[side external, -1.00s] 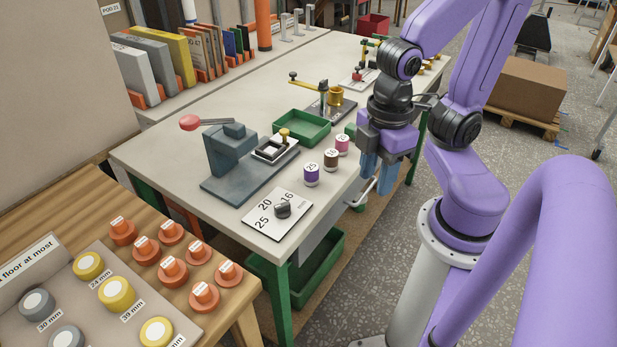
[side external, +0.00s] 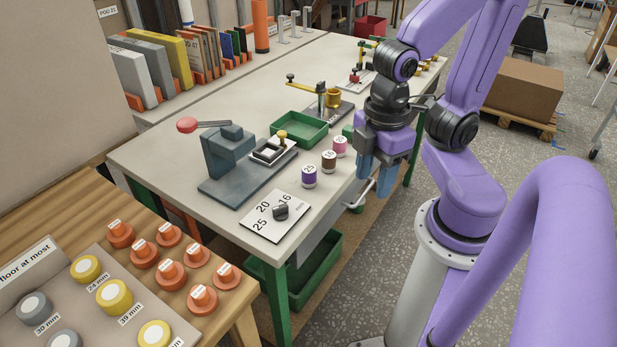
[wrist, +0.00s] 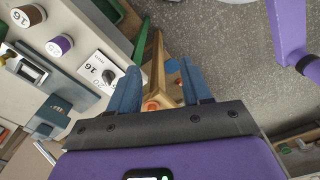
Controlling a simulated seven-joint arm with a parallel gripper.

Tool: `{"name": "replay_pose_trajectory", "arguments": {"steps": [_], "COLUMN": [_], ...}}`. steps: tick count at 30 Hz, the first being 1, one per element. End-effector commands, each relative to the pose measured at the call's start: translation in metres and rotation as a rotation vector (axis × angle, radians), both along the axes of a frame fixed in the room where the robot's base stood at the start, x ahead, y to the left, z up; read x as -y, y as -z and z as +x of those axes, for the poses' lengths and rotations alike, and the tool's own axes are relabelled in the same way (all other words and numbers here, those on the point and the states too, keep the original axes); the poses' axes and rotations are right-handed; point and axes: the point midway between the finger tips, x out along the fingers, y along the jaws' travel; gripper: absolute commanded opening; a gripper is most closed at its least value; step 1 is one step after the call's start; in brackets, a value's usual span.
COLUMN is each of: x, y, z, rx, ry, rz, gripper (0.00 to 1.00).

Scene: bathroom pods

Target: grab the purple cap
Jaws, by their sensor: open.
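The purple cap (side external: 309,177) is a small upright cylinder with a white top marked 25. It stands on the light worktable near its front edge, left of a brown cap (side external: 328,161) and a pink cap (side external: 340,146). In the wrist view the purple cap (wrist: 59,46) is at the upper left, beyond the left finger. My gripper (side external: 376,177) is open and empty, to the right of the caps by the table's front edge. In the wrist view the gap between its blue fingers (wrist: 160,86) holds no cap.
A white plate with a dark knob (side external: 274,216) lies in front of the purple cap. A grey lever press (side external: 226,155) stands to its left, and a green tray (side external: 299,128) is behind. A drawer handle (side external: 361,192) juts out below the gripper.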

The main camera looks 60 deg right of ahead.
Motion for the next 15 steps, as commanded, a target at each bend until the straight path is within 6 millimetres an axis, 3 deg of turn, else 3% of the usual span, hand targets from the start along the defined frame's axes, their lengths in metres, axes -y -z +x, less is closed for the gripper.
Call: {"name": "replay_pose_trajectory", "arguments": {"steps": [2,11,15], "x": [0.0,0.0,-0.003], "y": [0.0,0.0,0.006], "z": [0.0,0.001,0.014], "rx": [0.0,-0.001,-0.003], "ry": [0.0,-0.002,-0.025], "rz": [0.0,-0.006,-0.078], "gripper": [0.72,0.72,0.72]}}
